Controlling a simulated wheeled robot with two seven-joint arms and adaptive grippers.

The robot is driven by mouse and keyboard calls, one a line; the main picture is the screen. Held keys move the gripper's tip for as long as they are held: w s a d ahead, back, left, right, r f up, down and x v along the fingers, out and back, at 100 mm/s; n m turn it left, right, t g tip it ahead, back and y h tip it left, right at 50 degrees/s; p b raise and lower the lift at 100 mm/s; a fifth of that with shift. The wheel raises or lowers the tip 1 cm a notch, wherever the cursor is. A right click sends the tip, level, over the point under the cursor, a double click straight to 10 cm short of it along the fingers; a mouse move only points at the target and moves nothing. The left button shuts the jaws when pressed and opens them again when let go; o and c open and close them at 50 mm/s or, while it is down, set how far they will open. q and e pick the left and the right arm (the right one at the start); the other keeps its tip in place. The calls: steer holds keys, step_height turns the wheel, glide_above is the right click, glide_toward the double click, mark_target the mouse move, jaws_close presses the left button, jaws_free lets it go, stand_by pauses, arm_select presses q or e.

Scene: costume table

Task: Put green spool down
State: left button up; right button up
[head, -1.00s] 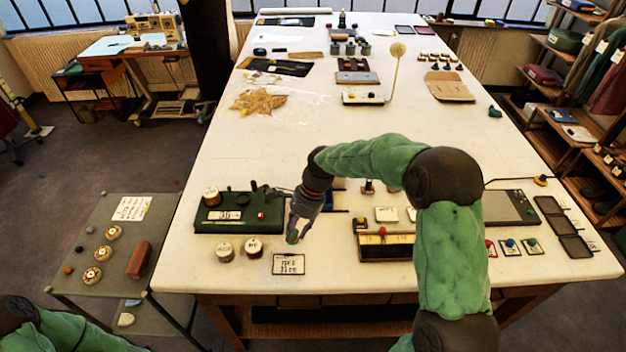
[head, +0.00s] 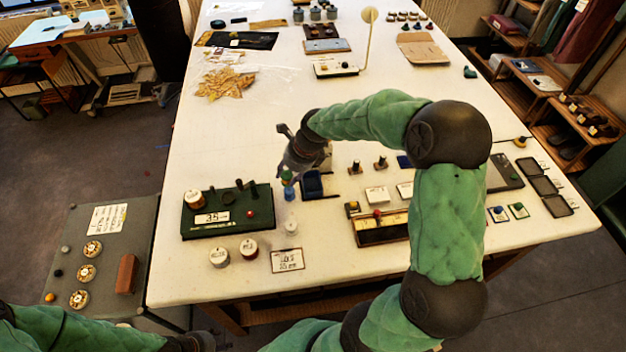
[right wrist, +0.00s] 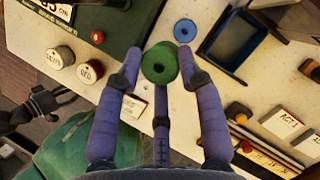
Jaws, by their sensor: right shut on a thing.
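The green spool (right wrist: 159,63) is between the fingers of my right gripper (right wrist: 158,68), which is shut on it. In the head view the right gripper (head: 287,176) holds the spool right of the green scale box (head: 230,226). A blue spool (head: 290,194) stands on the table just below it in the picture; it also shows beyond the gripper in the right wrist view (right wrist: 185,31). A white spool (head: 291,228) stands nearer the front. A dark part of my left gripper (head: 200,341) shows at the bottom edge; its fingers are unclear.
A dark blue tray (head: 312,184) lies right of the blue spool. Two labelled round tins (head: 248,248) and a framed card (head: 287,260) are near the front edge. A wooden box with a red knob (head: 380,229) is to the right. A side table (head: 105,222) stands at left.

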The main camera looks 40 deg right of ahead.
steer(key=d+f, duration=0.2)
steer(key=d, duration=0.1)
steer(key=d+f+b, duration=0.1)
steer(key=d+f, duration=0.4)
steer(key=d, duration=0.1)
steer(key=shift+w+d+f+b, duration=0.25)
steer(key=shift+w+f+b, duration=0.1)
steer(key=shift+b, duration=0.05)
steer(key=shift+d+f+b, duration=0.2)
steer(key=shift+f+b, duration=0.15)
steer(key=shift+f, duration=1.4)
steer(key=shift+f, duration=0.15)
steer(key=o, duration=0.7)
steer(key=shift+c, duration=0.2)
steer(key=p+v, duration=0.1)
steer(key=v, duration=1.1)
steer(key=shift+p, duration=0.35)
steer(key=shift+d, duration=0.1)
